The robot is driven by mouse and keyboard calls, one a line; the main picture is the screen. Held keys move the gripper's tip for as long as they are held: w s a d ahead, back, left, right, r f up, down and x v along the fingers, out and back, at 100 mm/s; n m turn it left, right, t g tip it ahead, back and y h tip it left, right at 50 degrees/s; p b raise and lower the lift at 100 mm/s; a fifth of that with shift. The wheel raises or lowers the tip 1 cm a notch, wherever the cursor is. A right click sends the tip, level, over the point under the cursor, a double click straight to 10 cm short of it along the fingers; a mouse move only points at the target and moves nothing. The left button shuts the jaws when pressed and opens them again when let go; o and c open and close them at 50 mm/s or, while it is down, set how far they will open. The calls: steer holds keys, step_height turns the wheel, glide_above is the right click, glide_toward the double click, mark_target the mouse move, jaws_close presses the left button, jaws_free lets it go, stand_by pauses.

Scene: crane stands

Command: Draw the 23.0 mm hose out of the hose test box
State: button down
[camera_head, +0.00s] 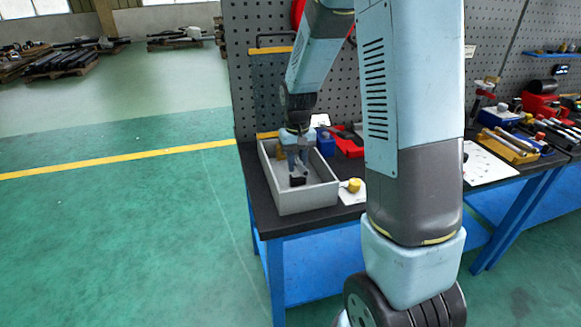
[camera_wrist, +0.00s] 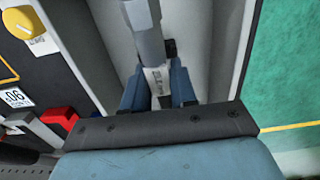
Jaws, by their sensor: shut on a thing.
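The hose test box (camera_head: 308,199) is a grey open-topped box on the dark bench top. My gripper (camera_head: 298,170) points down inside it, below the rim. In the wrist view my gripper (camera_wrist: 158,88) has its blue fingers shut on a grey round piece, which I take to be the hose (camera_wrist: 144,22). It has a pale marked label between the fingers, too blurred to read. A small black part (camera_head: 297,180) shows at the fingertips in the head view. The hose's lower end and how it sits in the box are hidden.
A yellow knob (camera_head: 354,185) on a white plate stands right of the box. Box walls surround my gripper closely. Green floor (camera_head: 110,230) is clear to the left.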

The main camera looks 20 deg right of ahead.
mark_target(298, 161)
steer(key=shift+w+d+r, duration=0.1)
steer(key=shift+w+r, duration=0.15)
steer(key=shift+r, duration=0.05)
steer(key=shift+s+r, duration=0.65)
steer(key=shift+r, duration=0.35)
steer(key=shift+w+r, duration=0.1)
steer(key=shift+w, duration=0.05)
steer(key=shift+r, duration=0.2)
